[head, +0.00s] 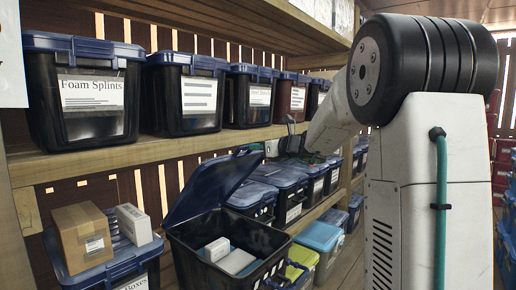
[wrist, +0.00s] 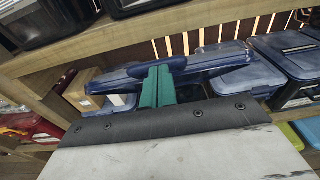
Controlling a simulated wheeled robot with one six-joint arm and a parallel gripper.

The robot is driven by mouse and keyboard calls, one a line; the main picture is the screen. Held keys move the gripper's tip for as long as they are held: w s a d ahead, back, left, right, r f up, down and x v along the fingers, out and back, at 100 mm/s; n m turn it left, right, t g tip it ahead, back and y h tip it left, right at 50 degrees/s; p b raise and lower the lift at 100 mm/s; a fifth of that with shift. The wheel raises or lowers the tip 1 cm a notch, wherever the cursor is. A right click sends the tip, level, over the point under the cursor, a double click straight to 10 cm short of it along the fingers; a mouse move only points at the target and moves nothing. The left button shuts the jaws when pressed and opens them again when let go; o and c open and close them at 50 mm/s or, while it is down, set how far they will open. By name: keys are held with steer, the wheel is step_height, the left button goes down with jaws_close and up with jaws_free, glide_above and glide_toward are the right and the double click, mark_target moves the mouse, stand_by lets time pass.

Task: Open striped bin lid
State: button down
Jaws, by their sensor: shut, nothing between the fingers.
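An open black bin (head: 225,238) stands on the lower shelf in the head view. Its blue lid (head: 212,185) is tilted up, hinged at the left, and leans back steeply. The lid shows edge-on in the wrist view (wrist: 205,66). My gripper (wrist: 158,72), with green fingers, is shut and empty, its tips at the lid's edge; I cannot tell whether they touch. In the head view my gripper is small and dark behind the lid's top corner.
White boxes (head: 216,249) lie inside the open bin. A cardboard box (head: 82,237) and a white box (head: 134,223) sit on the closed bin at the left. Closed blue-lidded bins (head: 277,176) stand to the right. The wooden upper shelf (head: 150,148) runs close above.

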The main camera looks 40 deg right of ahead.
steer(key=f+v, duration=0.1)
steer(key=v, duration=1.1)
steer(key=shift+s, duration=0.4)
steer(key=shift+d+f, duration=0.1)
steer(key=shift+d, duration=0.05)
steer(key=s+a+f+n+g+y, duration=0.1)
steer(key=s+a+f+n+g, duration=0.4)
steer(key=s+a+f+n, duration=0.3)
steer(key=s+a+f+n+g+y, duration=0.1)
steer(key=s+a+f+n+g, duration=0.45)
steer(key=a+n, duration=0.45)
steer(key=s+a+f+n+g+h, duration=0.1)
steer(key=s+a+n+g+h, duration=0.1)
steer(key=s+n, duration=0.5)
steer(key=s+a+f+n+g+h, duration=0.2)
steer(key=s+a+n+h, duration=0.2)
steer(key=s+a+n, duration=0.2)
steer(key=shift+s+f+n, duration=0.3)
steer(key=shift+s+n, duration=0.7)
steer(key=shift+s, duration=1.25)
